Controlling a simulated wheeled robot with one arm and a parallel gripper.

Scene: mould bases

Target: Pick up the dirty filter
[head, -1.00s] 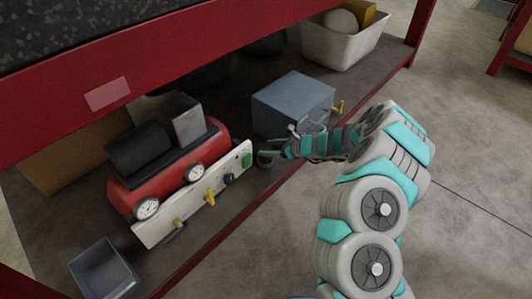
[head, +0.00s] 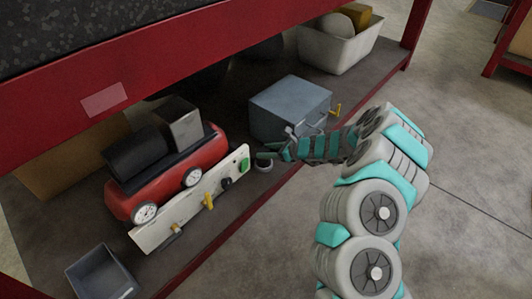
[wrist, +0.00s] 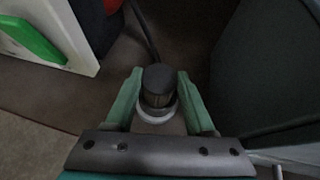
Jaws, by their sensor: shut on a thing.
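The dirty filter is a small dark cylinder with a pale ring at its base. In the wrist view the filter (wrist: 158,86) stands between the two green fingers of my gripper (wrist: 159,92). The fingers are shut on it, one on each side. In the head view my gripper (head: 266,156) is low over the shelf, between the red compressor and the blue-grey box. The filter (head: 263,168) shows there only as a small grey round shape under the fingertips. I cannot tell whether its base is clear of the shelf.
The red compressor (head: 165,183) with its pale panel (head: 165,226) is close on the left. The blue-grey box (head: 285,103) with a yellow valve is close on the right. An open bin (head: 103,272) stands front left. A red beam (head: 200,62) runs above the shelf.

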